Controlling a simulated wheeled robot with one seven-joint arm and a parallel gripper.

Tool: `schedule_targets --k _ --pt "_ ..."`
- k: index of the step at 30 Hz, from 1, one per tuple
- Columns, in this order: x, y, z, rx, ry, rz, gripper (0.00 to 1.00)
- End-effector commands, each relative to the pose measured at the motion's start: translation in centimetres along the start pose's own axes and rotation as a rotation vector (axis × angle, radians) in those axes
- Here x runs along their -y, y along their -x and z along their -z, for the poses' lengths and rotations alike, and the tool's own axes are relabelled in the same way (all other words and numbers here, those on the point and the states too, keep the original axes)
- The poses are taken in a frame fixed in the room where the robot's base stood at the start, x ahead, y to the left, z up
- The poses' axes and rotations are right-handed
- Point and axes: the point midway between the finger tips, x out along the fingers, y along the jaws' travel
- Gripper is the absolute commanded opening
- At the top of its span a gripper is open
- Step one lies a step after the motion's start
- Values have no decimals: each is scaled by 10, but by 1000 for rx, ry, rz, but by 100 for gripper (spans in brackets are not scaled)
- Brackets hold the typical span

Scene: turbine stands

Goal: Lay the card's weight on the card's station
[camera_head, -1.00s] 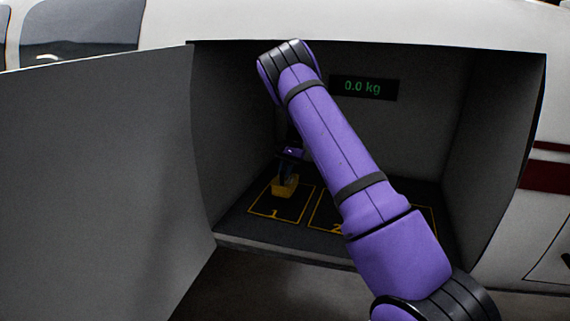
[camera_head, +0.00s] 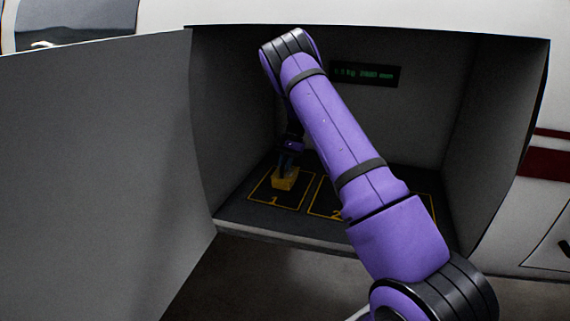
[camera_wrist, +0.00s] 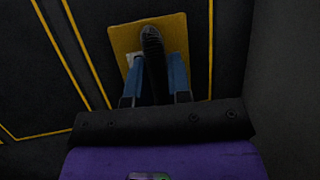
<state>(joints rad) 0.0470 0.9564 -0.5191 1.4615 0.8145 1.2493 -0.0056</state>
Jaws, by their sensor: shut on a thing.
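The yellow weight (camera_head: 285,179) is at the outlined station marked 1 (camera_head: 266,208) on the left of the compartment floor. I cannot tell whether it rests on the floor or is just above it. My gripper (camera_head: 287,165) is above the weight and shut on its dark handle. In the wrist view the weight (camera_wrist: 126,40) shows its yellow top, with the dark handle between the fingers of my gripper (camera_wrist: 154,80). Station 2 (camera_head: 322,212) lies to the right, partly hidden by my arm. No card is in view.
A display (camera_head: 365,74) on the back wall shows small green text, hard to read. An open grey door (camera_head: 95,170) stands at the left. Side walls (camera_head: 500,130) and the front sill (camera_head: 290,238) bound the compartment.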

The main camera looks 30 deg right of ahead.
Motion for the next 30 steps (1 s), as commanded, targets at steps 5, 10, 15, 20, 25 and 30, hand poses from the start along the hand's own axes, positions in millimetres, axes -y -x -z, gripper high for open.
schedule_targets --k 5,10,15,20,25,30 --pt "0 -2 1 0 0 1 0" --pt "0 -3 1 0 0 1 44" --pt "-1 -3 1 0 0 0 49" --pt "-1 -4 1 1 0 0 57" --pt "-1 -3 1 0 0 0 57" --pt "-1 1 2 -1 0 1 57"
